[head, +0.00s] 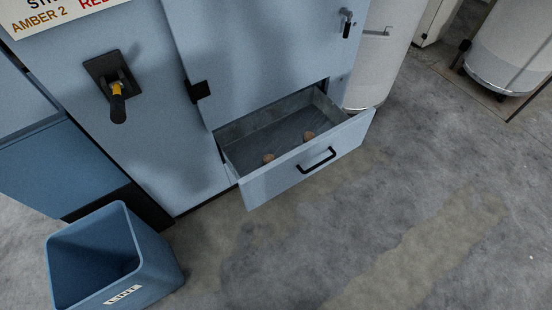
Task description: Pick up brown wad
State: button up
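Two small brownish wads lie on the grey floor of an open drawer (270,188) low in the blue-grey machine. One brown wad (268,158) is toward the left, near the drawer's front panel. The other brown wad (309,136) is further right, also close to the front panel. They lie apart from each other. My gripper is not in the head view.
A blue bin (128,262) labelled LINT stands on the floor at lower left. A black handle (317,160) sticks out from the drawer front. A black lever (117,95) projects from the machine. White cylinders (384,50) stand behind. The concrete floor at right is clear.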

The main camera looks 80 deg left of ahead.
aim_at(267, 159)
jog(key=i, duration=2.85)
jog(key=u, duration=3.75)
jog(key=i, duration=1)
jog(key=u, duration=0.1)
